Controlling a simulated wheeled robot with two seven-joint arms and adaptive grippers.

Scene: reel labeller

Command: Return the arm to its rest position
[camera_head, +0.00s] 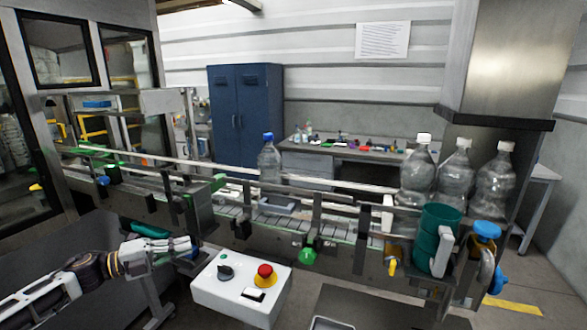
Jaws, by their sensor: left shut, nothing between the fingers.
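My left arm comes in from the lower left. My left gripper (190,245) is shut and empty, just left of and above the white control box (240,288). The box carries a black rotary knob (225,272), a red push button on a yellow base (265,274) and a small black switch (253,294). I cannot tell whether the fingertips touch the box's far left edge. My right gripper is not in view.
A conveyor (240,222) runs across behind the control box. One bottle with a blue cap (269,160) stands on it, and three white-capped bottles (455,178) stand at its right end. A green cylinder (437,238) is at the front right. A blue cabinet (245,115) stands behind.

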